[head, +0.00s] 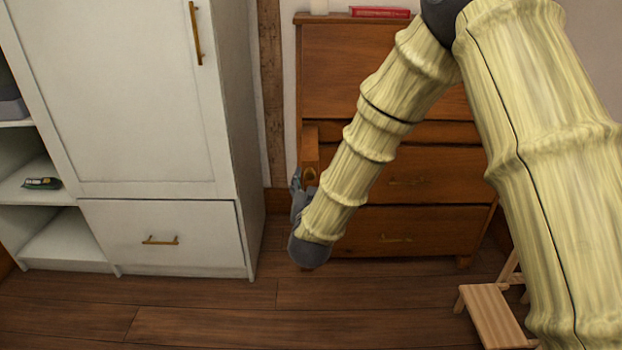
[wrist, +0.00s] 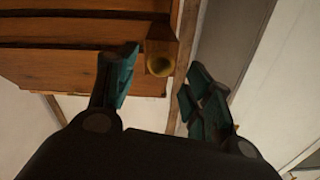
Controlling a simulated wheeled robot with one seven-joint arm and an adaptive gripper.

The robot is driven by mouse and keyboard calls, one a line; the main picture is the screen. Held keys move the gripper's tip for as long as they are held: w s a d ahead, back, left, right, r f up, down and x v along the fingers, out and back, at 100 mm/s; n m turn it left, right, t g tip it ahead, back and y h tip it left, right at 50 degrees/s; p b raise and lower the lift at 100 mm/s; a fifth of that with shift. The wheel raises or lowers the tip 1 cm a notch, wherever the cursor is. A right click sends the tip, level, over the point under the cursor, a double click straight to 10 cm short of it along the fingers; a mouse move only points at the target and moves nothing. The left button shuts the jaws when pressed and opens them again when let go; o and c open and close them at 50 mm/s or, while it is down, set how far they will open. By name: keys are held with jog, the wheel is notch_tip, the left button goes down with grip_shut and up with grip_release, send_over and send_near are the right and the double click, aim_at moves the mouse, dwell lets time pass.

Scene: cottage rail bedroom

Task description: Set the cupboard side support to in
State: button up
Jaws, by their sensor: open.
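The wooden bureau-style cupboard (head: 345,65) stands against the wall, partly hidden by my arm. A narrow wooden side support (head: 310,147) sticks out at its upper left front. In the wrist view, the support (wrist: 160,42) ends in a round brass-coloured knob (wrist: 160,65). My gripper (head: 299,180) is at the cupboard's left front, just below the support in the head view. In the wrist view my gripper (wrist: 160,82) is open and empty, with the knob between the finger directions, beyond the tips. I cannot tell whether either finger touches it.
A white wardrobe (head: 140,90) with a drawer stands close on the left, with a narrow gap to the cupboard. A small wooden step stool (head: 490,312) is at the lower right. A red book (head: 380,12) lies on top of the cupboard. The floor in front is clear.

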aim_at(311, 175)
jog(key=shift+w, duration=1.8)
grip_shut()
jog(key=shift+w+d, duration=0.1)
